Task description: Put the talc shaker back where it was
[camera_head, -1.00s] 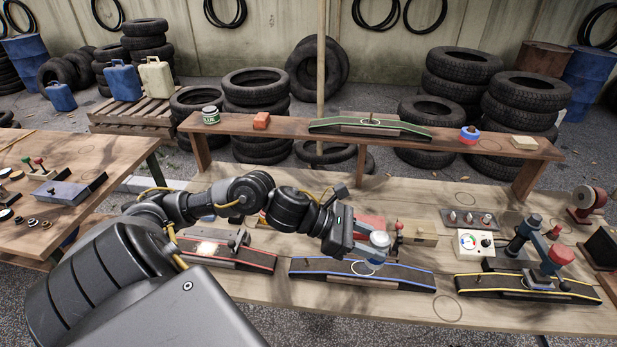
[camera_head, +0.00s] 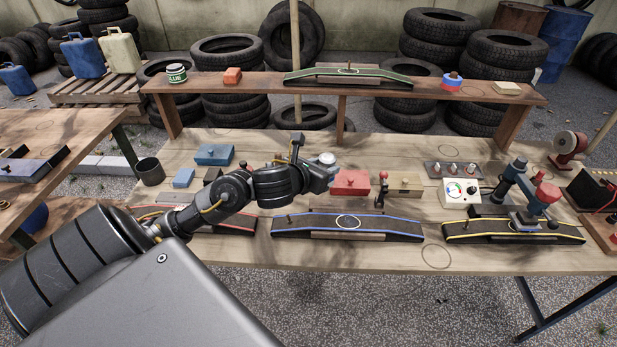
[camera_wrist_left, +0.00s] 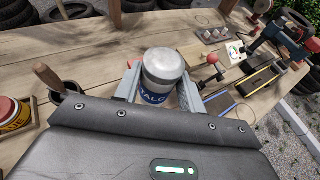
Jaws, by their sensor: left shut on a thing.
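My left gripper (camera_head: 327,174) is shut on the talc shaker (camera_head: 324,158), a small container with a pale grey cap. In the left wrist view the shaker (camera_wrist_left: 162,82) sits upright between the two fingers (camera_wrist_left: 161,92), with its blue "TALC" label partly hidden by the wrist. The gripper holds it over the workbench (camera_head: 400,148), behind the blue-edged ramp (camera_head: 290,226) and left of the red box (camera_head: 351,182). Its exact height above the bench is hard to tell. My right gripper does not show.
Drawn circles mark bare wood at the bench's front (camera_head: 436,256) and back right (camera_head: 450,152). A dark cup (camera_head: 150,171) and blue box (camera_head: 214,154) stand at left; a gauge box (camera_head: 461,192) at right.

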